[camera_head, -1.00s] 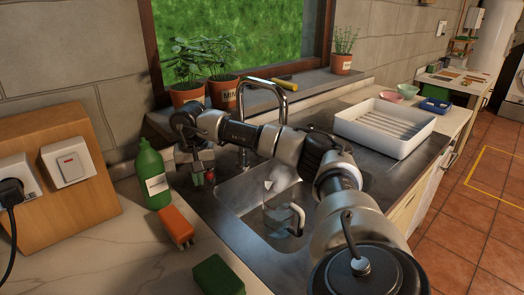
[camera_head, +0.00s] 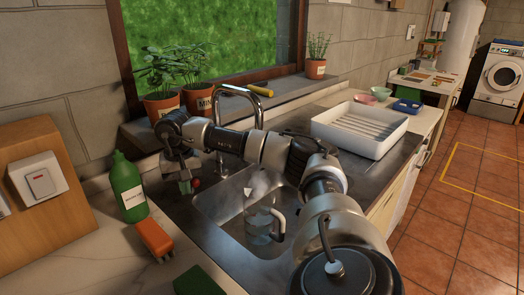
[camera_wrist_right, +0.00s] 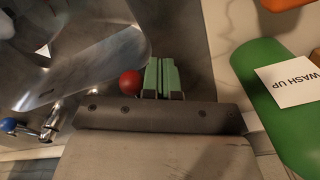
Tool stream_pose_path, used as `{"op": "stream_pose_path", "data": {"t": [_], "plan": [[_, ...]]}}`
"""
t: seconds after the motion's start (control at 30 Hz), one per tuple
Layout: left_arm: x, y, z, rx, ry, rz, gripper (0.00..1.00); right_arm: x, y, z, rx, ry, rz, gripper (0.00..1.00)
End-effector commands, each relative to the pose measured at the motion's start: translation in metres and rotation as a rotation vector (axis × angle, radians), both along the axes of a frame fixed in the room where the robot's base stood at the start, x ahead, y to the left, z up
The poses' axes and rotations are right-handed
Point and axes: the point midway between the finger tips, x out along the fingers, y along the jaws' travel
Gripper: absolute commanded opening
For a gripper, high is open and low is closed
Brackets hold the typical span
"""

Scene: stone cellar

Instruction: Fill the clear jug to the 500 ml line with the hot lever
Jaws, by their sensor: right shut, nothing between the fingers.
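The clear jug (camera_head: 262,226) stands in the sink below the tap (camera_head: 240,95), its pale handle to the right. Its water level is too small to tell. The hot lever's red knob (camera_head: 196,183) is left of the sink. It also shows in the right wrist view (camera_wrist_right: 130,82). My right gripper (camera_head: 185,186) is beside the red knob. Its green fingers (camera_wrist_right: 160,78) are shut with nothing between them, close by the knob; I cannot tell if they touch. A blue knob (camera_wrist_right: 8,125) is at the left of the wrist view. My left gripper is out of view.
A green wash-up bottle (camera_head: 128,190) and an orange object (camera_head: 155,240) stand left of the sink. A dark green block (camera_head: 208,281) lies in front. A white drying tray (camera_head: 360,130) is on the right. Potted plants (camera_head: 162,107) line the sill. My right arm spans the sink.

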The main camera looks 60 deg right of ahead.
Motion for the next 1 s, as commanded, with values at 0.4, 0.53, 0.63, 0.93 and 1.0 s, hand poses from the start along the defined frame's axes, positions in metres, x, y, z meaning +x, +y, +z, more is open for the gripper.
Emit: {"op": "stream_pose_path", "data": {"t": [0.4, 0.53, 0.63, 0.93, 1.0], "plan": [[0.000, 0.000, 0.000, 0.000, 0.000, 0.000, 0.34, -0.005, -0.009, 0.000, 0.000, 0.001, -0.003, 0.00], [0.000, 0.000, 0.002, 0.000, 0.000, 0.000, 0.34, -0.004, -0.009, 0.002, 0.001, 0.001, 0.000, 0.00], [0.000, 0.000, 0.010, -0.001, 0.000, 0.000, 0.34, -0.004, -0.008, 0.010, 0.000, 0.000, 0.000, 0.00], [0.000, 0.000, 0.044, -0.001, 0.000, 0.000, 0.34, -0.003, -0.006, 0.047, -0.001, 0.001, 0.001, 0.00], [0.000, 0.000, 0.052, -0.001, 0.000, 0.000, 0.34, -0.003, -0.005, 0.055, -0.001, 0.001, 0.001, 0.00]]}}
